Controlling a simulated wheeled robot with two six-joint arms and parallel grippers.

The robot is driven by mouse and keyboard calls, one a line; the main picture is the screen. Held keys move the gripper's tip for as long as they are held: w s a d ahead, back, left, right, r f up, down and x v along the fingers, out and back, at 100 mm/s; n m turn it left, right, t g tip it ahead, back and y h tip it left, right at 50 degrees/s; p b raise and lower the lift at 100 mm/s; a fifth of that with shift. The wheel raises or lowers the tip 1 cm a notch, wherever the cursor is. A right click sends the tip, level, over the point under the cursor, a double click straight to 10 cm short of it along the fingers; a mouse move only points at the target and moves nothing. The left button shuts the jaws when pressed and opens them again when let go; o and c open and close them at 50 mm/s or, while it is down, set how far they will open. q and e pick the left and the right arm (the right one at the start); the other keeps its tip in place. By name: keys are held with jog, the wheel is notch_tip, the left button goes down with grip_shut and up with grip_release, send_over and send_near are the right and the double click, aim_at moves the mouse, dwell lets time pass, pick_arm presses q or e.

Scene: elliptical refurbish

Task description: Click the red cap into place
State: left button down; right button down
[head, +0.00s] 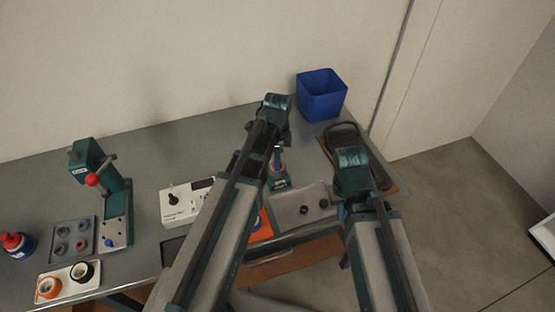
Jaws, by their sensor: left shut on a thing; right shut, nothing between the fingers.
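A red cap (11,241) sits on top of a blue bottle (24,250) at the far left of the bench; I cannot tell how firmly it is seated. My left gripper (275,107) is at the back of the bench, left of the blue bin. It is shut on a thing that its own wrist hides. My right gripper (351,160) is over the right end of the bench, by a dark looped item. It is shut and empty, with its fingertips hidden. Both grippers are far right of the red cap.
A teal press (117,200) with a red knob stands at left, near a grey tray of rings (74,238) and a white tray (69,282). The back left is clear.

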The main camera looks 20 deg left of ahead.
pick_arm(q)
jog(key=c, duration=0.5)
grip_release()
notch_tip(320, 180, up, 14)
jog(key=p, duration=1.4)
jog(key=shift+f, duration=0.15)
